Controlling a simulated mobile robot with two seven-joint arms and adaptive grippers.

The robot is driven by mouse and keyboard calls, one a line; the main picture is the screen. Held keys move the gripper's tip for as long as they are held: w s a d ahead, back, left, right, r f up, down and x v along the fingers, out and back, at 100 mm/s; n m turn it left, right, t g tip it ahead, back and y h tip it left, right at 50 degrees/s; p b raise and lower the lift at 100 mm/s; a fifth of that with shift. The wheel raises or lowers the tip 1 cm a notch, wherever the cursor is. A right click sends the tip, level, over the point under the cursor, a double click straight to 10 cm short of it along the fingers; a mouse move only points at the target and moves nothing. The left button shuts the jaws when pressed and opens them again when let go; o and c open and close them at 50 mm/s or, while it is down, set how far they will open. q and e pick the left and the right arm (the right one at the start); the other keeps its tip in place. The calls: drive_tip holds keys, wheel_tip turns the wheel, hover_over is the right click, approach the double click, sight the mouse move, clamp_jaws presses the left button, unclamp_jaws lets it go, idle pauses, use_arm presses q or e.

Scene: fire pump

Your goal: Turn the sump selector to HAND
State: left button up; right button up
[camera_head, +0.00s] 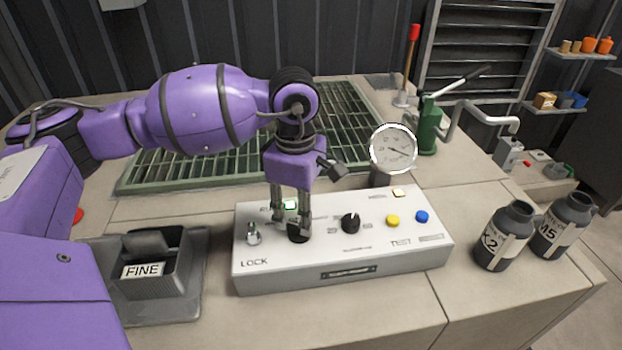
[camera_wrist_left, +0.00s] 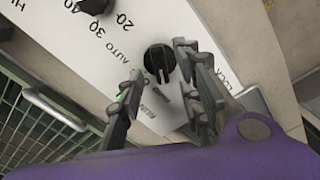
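The white control box (camera_head: 345,265) stands on the bench. Its left black knob (camera_head: 298,236) is partly covered by my left gripper in the head view. In the left wrist view this knob (camera_wrist_left: 160,60) shows a pale pointer line, with AUTO printed to its left and other small labels below that I cannot read surely. I take it as the sump selector. My left gripper (camera_head: 291,228) points down at it. My right gripper is not in view.
A metal toggle (camera_head: 253,236) stands left of the knob, above LOCK. A second black knob (camera_head: 350,223), a yellow button (camera_head: 392,221) and a blue button (camera_head: 422,216) are to the right. A gauge (camera_head: 393,149) rises behind. Dark bottles (camera_head: 503,238) stand right.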

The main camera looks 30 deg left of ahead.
sight(299, 225)
use_arm(q)
wheel_tip(299, 225, up, 9)
drive_tip(key=shift+f, duration=0.2)
idle(0.6)
